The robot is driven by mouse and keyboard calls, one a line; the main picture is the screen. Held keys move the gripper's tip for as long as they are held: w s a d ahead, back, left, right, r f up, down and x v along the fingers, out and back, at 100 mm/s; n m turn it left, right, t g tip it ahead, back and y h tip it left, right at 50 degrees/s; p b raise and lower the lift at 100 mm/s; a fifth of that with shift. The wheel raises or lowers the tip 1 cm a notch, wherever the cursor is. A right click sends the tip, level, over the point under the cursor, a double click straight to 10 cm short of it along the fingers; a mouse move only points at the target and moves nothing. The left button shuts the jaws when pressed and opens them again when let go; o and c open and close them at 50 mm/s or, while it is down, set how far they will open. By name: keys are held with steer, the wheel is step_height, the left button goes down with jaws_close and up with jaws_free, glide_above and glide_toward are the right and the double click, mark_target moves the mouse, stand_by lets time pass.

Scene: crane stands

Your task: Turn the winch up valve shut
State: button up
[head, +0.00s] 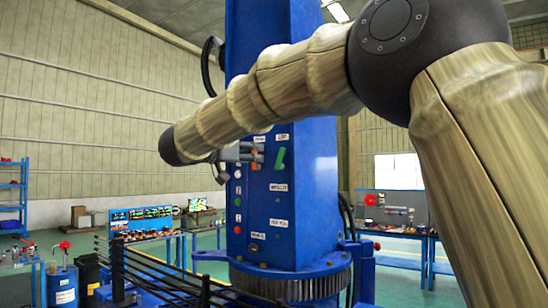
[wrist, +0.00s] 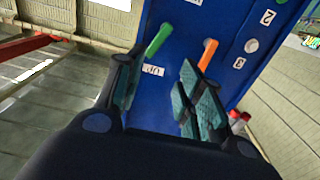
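In the wrist view, a blue panel (wrist: 180,20) carries a green valve handle (wrist: 158,40) and an orange valve handle (wrist: 208,55), both tilted. A white label (wrist: 152,71) by the green handle seems to read UP, rotated. My gripper (wrist: 160,63) is open and empty. The green handle shows beyond the gap between its fingers; whether they touch it I cannot tell. The orange handle lies past the right finger. In the head view, my gripper (head: 240,153) is at the face of the blue column (head: 305,220), left of a green handle (head: 281,158). My arm hides the panel's upper part.
The column stands on a toothed ring (head: 290,290). Black hoses (head: 165,275) run at its lower left. A workbench (head: 150,235) stands behind left, another bench (head: 400,238) behind right. A blue barrel (head: 62,285) is at the lower left.

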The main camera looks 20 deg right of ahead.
steer(key=v, duration=1.2)
steer(key=m+b, duration=0.4)
glide_toward(280, 157)
steer(key=p+x, duration=0.1)
steer(key=x, duration=0.3)
steer(key=p+x, duration=0.2)
steer(key=x, duration=0.2)
steer(key=shift+r+p, duration=0.25)
steer(key=shift+p, duration=0.05)
steer(key=shift+w+d+f, duration=0.2)
steer(key=shift+w+d, duration=0.25)
steer(key=shift+d, duration=0.15)
steer(key=shift+s+a, duration=0.1)
